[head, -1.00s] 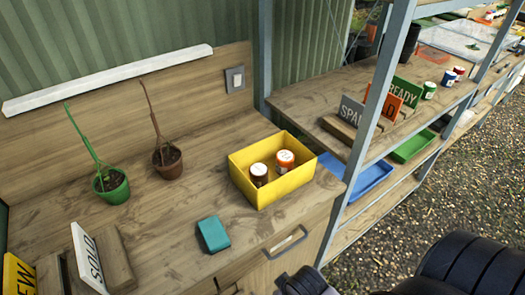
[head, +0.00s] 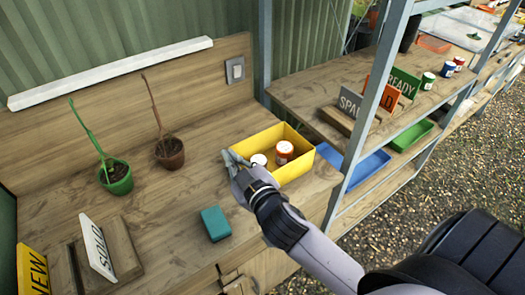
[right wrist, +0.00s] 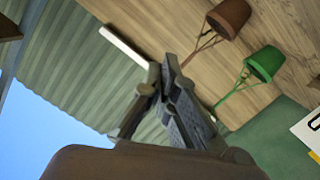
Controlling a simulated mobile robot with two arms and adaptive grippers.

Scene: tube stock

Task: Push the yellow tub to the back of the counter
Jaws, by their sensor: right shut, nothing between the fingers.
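The yellow tub (head: 298,168) stands on the wooden counter (head: 175,225), near its right end, with a gap between it and the back board. Two small jars with white lids, one orange (head: 284,151) and one partly hidden (head: 259,160), stand in it. My right gripper (head: 230,158) is shut and empty at the tub's left front side in the head view, covering part of that wall. I cannot tell whether it touches the tub. The right wrist view shows the closed fingers (right wrist: 163,75) but no tub. My left gripper is not in view.
A teal block (head: 215,223) lies on the counter left of my right arm. A green pot (head: 117,178) and a brown pot (head: 169,153) with plants stand further left. A metal shelf post (head: 366,110) rises right of the tub.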

